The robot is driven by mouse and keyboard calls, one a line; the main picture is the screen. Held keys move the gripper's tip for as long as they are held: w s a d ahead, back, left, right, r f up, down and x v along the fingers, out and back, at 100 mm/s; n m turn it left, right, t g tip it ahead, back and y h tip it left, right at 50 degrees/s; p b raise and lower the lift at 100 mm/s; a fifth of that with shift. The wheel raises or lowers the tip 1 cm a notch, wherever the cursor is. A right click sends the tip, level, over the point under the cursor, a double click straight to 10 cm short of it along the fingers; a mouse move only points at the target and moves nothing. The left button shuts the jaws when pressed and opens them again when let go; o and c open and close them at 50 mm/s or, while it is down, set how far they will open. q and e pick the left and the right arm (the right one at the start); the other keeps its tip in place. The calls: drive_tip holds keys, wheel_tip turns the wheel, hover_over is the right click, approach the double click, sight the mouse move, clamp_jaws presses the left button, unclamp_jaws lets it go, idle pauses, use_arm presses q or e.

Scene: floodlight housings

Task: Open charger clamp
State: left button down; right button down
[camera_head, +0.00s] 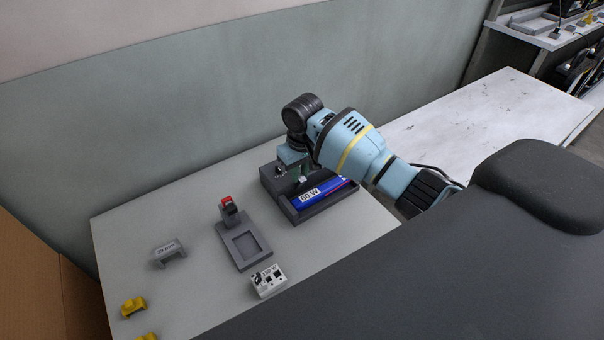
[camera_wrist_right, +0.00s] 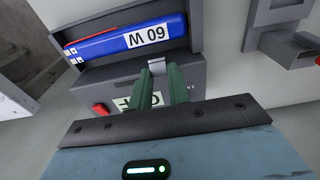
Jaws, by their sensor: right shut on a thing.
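The charger is a dark grey box with an open bay (camera_head: 325,209) at the back of the table. A small pale tab (camera_wrist_right: 157,66), which looks like the clamp, stands at the bay's edge by the block. My right gripper (camera_head: 301,177) is over the charger, its green fingers (camera_wrist_right: 161,78) shut at the tab. The fingers partly hide the tab and a white label (camera_wrist_right: 124,102) on the charger. My left gripper is not in view.
A grey fixture (camera_head: 244,250) with a red-tipped upright part (camera_head: 229,204) stands left of the charger. A white box with dark sockets (camera_head: 268,281), a grey bracket (camera_head: 169,252) and yellow pieces (camera_head: 133,306) lie nearer the front. The wall is close behind the charger.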

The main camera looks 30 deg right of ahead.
drive_tip(key=shift+w+g, duration=0.25)
drive_tip(key=shift+g, duration=0.15)
drive_tip(key=c, duration=1.3)
unclamp_jaws()
drive_tip(key=shift+r, duration=3.9)
drive_tip(key=shift+f, duration=0.1)
